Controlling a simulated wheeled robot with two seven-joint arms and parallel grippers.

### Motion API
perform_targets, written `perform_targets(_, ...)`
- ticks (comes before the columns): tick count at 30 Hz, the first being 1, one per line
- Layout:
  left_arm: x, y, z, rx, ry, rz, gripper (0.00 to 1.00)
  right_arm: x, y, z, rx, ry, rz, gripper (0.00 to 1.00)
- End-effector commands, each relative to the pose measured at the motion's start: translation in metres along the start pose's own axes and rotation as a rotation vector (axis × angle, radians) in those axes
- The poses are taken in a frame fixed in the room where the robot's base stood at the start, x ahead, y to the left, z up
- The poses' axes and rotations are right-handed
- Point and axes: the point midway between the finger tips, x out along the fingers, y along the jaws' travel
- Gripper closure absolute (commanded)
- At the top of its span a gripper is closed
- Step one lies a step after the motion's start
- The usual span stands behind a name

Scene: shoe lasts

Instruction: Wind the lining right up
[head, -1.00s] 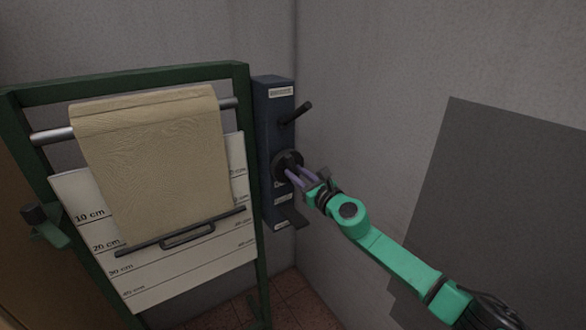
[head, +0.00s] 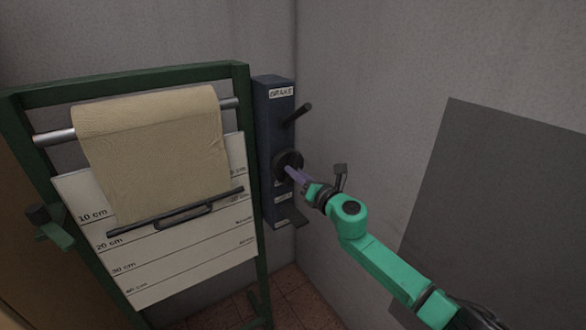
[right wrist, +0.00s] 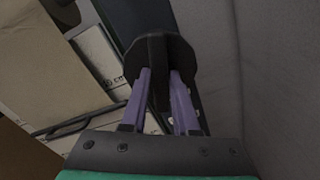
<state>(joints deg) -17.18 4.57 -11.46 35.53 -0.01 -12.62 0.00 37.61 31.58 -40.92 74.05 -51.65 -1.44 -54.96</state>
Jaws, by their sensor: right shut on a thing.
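The tan lining (head: 150,150) hangs from a metal roller (head: 54,137) on a green frame (head: 128,72). A dark bar with a handle (head: 183,215) runs along its lower edge, just above the 20 cm line of the white scale board (head: 185,258). A dark blue box (head: 274,130) beside the frame carries a black round knob (head: 288,160). My right gripper (head: 291,173) is shut on the knob; the right wrist view shows its purple fingers (right wrist: 166,95) on either side of the knob (right wrist: 160,62). My left gripper is out of view.
A black lever (head: 297,113) sticks out of the box above the knob, under a label that seems to read BRAKE. Grey walls stand close behind and to the right.

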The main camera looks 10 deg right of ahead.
Motion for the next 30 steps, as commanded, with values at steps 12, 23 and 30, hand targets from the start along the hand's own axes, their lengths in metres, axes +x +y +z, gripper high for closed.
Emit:
perform_targets(12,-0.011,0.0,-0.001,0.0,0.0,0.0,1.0,0.0,0.001,0.002,0.293,-0.001,-0.001,1.0)
perform_targets(23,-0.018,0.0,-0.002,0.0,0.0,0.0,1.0,0.0,0.0,0.001,0.557,-0.001,-0.001,1.0)
perform_targets(30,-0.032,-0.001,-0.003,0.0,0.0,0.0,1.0,0.0,0.002,0.003,0.808,0.0,-0.001,1.0)
